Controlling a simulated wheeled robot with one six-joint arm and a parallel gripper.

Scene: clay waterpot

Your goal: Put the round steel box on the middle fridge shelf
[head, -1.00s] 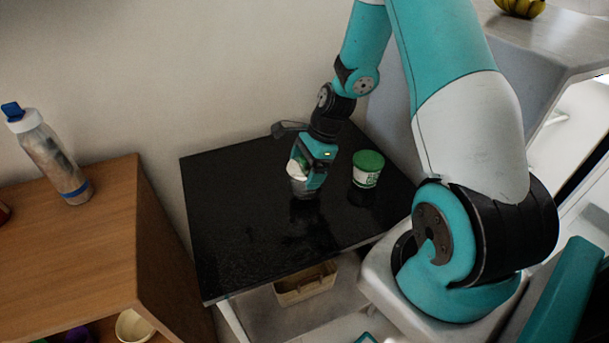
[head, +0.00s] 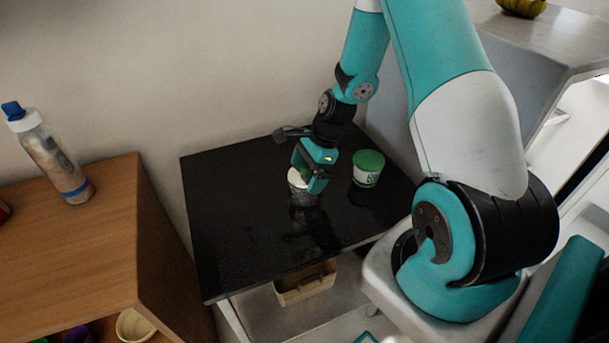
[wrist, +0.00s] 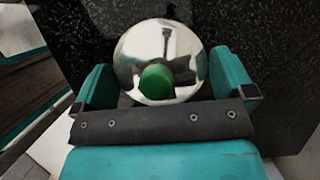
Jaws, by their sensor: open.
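The round steel box (head: 299,184) stands on the black tabletop (head: 230,220). It is shiny, and the wrist view shows it from above as a mirror-like round lid (wrist: 140,50) with a green knob (wrist: 157,82). My gripper (head: 307,172) is open just above it, pointing down. In the wrist view the two teal fingers of my gripper (wrist: 162,82) lie to the left and right of the box, with gaps beside it. The middle fridge shelf cannot be made out; a white open unit (head: 585,125), perhaps the fridge, shows only partly at the right edge.
A green-lidded tub (head: 367,168) stands close to the right of my gripper. A wooden cabinet (head: 90,240) with a bottle (head: 50,155) is at the left. A beige bin (head: 305,284) sits below the black top. Bananas (head: 522,7) lie on the grey surface at upper right.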

